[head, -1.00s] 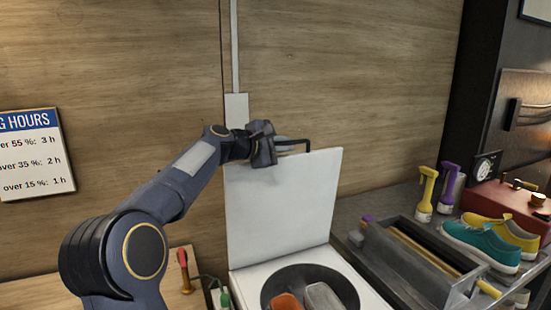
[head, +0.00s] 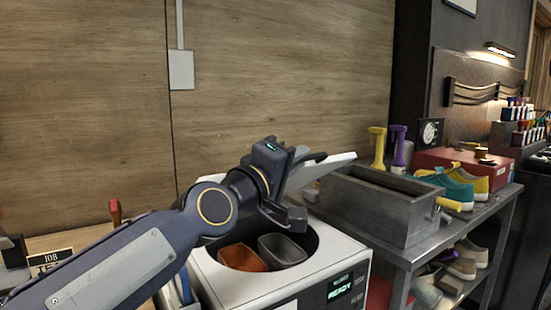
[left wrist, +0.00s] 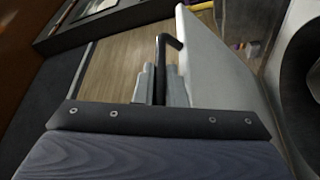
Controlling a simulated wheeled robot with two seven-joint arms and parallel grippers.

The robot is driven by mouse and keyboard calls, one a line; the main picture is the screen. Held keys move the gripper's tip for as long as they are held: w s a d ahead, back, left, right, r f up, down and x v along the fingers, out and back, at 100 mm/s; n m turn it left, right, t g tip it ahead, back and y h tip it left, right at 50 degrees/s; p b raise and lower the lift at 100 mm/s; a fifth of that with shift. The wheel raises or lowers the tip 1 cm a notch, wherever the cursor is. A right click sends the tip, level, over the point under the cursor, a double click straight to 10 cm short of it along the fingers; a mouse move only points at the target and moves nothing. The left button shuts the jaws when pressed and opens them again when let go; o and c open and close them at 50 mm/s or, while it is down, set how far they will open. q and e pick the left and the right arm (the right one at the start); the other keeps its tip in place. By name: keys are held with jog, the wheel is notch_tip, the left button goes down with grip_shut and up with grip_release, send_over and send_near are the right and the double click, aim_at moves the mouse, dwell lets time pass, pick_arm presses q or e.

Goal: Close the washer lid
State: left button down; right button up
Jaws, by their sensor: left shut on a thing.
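The white washer (head: 340,248) stands in the lower middle of the head view, with a round dark opening and a lit display reading READY. Its white lid (head: 322,168) is partly lowered and slants above the opening, largely hidden behind my left gripper (head: 284,192). The left wrist view shows my left gripper (left wrist: 160,88) shut on the lid's black bent handle (left wrist: 162,58); the lid panel (left wrist: 212,62) is right beside the fingers. An orange item (head: 242,258) and a grey item (head: 283,250) sit inside the opening. My right gripper is not in view.
A grey metal bin (head: 375,208) stands on the bench right of the washer, close to the lid. Beyond it are spray bottles (head: 378,148), a teal shoe (head: 455,190) and a red box (head: 462,163). A wooden wall (head: 80,100) is behind.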

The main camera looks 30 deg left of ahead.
pick_arm(q)
jog(key=s+d+f+m+b, duration=0.1)
jog(key=d+f+b, duration=0.2)
jog(key=f+b, duration=0.2)
jog(key=s+d+f+m+b, duration=0.1)
jog(key=s+d+f+b, duration=0.1)
jog(key=f+b, duration=0.4)
notch_tip(320, 180, down, 6)
jog(key=shift+d+r+m+t+h, duration=0.1)
jog(key=shift+d+m+t+h, duration=0.2)
jog(key=shift+d+h, duration=0.15)
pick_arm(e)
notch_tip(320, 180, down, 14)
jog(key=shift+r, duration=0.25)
pick_arm(q)
jog(key=shift+w, duration=0.1)
jog(key=c, duration=1.8)
grip_release()
jog(key=shift+o, duration=0.2)
jog(key=v, duration=0.7)
jog(key=shift+s+p, duration=0.3)
jog(key=shift+s, duration=0.05)
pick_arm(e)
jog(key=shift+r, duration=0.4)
pick_arm(q)
jog(key=shift+s, duration=0.1)
